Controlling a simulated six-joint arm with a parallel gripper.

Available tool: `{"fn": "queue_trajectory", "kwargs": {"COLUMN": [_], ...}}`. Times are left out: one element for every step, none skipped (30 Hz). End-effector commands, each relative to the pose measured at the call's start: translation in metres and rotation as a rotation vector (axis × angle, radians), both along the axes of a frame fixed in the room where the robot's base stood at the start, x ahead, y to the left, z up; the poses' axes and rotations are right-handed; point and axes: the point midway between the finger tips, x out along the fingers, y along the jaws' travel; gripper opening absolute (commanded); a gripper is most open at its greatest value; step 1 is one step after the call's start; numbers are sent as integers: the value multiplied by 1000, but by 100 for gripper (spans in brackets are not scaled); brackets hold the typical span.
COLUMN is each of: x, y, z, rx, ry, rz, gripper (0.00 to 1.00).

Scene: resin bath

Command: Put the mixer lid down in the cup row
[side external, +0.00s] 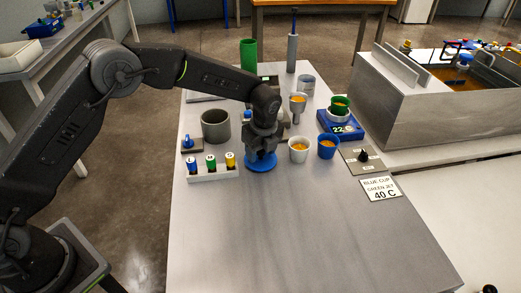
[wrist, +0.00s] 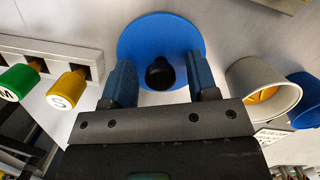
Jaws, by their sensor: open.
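The mixer lid (side external: 261,165) is a blue disc that appears to lie flat on the bench, left of the cups. In the wrist view the lid (wrist: 160,32) fills the top middle, with a black knob (wrist: 160,74) on it. My gripper (side external: 262,154) is directly above the lid. In the wrist view the open fingers of my gripper (wrist: 161,75) stand on either side of the knob, with visible gaps. The cup row has a white cup (side external: 299,157) and a blue cup (side external: 327,154), both with orange contents, right of the lid.
A rack (side external: 212,175) with green, blue and yellow-capped pieces stands left of the lid. A grey pot (side external: 215,125) is behind it. A blue scale (side external: 340,126) holds a green cup (side external: 340,104). A "40 C" card (side external: 381,189) lies right. The bench front is clear.

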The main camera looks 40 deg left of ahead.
Motion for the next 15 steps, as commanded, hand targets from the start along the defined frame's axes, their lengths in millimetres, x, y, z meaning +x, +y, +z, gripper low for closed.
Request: {"fn": "queue_trajectory", "kwargs": {"x": [0, 0, 0, 0, 0, 0, 0, -1, -1, -1, -2, -2, -3, -3, -4], "y": [0, 0, 0, 0, -1, -2, -3, -3, -4, -5, -6, -7, -9, -9, -10], "z": [1, 2, 4, 6, 9, 15, 19, 24, 32, 39, 45, 54, 61, 67, 75], "rx": [0, 0, 0, -1, -1, -1, -1, -1, -1, -1, -1, -1, -2, -1, -2], "ry": [0, -1, -1, -2, -3, -5, -4, -4, -6, -5, -6, -6, -7, -5, -5], "rz": [0, 0, 0, 0, 0, -1, -1, -1, -1, -1, -1, -1, -1, -1, -1], "gripper": [54, 54, 54, 54, 54, 54, 54, 54, 54, 54, 54, 54, 54, 54, 54]}}
